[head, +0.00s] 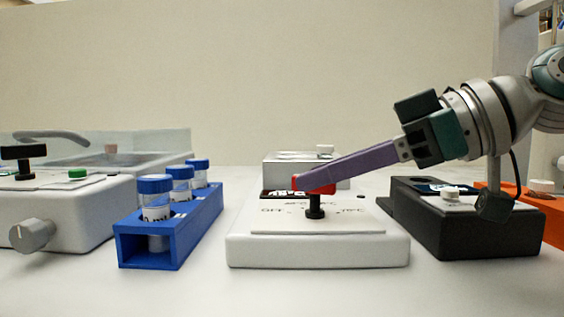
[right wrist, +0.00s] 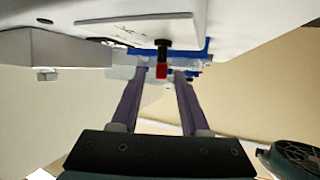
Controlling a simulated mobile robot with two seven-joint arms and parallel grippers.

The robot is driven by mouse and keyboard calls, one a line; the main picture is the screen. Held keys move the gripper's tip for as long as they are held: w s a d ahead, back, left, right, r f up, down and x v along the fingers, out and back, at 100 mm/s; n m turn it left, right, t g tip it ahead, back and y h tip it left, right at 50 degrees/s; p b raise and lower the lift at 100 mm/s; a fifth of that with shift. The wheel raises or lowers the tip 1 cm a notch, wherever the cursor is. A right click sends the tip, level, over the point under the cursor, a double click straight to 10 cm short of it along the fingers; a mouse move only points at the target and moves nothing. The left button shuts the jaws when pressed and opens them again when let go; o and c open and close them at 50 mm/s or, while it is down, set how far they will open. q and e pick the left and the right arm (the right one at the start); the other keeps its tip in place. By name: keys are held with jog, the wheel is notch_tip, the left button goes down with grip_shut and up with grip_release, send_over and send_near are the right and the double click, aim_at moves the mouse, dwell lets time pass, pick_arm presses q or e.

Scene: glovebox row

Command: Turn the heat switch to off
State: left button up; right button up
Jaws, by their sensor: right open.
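The heat switch (head: 315,206) is a black post with a red handle, on top of a low white box (head: 318,251). The panel has printed marks, "OFF" to the left of the post and what looks like a temperature to the right. My right gripper (head: 318,179) reaches in from the right, its purple fingers at the red handle. In the right wrist view, the red handle (right wrist: 162,70) sits between the two fingertips of the open right gripper (right wrist: 160,77), with a gap visible on each side. The handle's exact direction is partly hidden by the fingers in the head view. My left gripper is not in view.
A blue rack (head: 190,237) with blue-capped vials stands left of the box. A white device with a grey knob (head: 32,235) is farther left. A black device (head: 485,232) stands close on the right, under my arm. Another white box (head: 283,170) is behind. The front table is clear.

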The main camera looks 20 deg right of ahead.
jog(key=b+v, duration=0.2)
jog(key=v, duration=0.7)
jog(key=shift+s+d, duration=0.2)
jog(key=shift+r, duration=0.15)
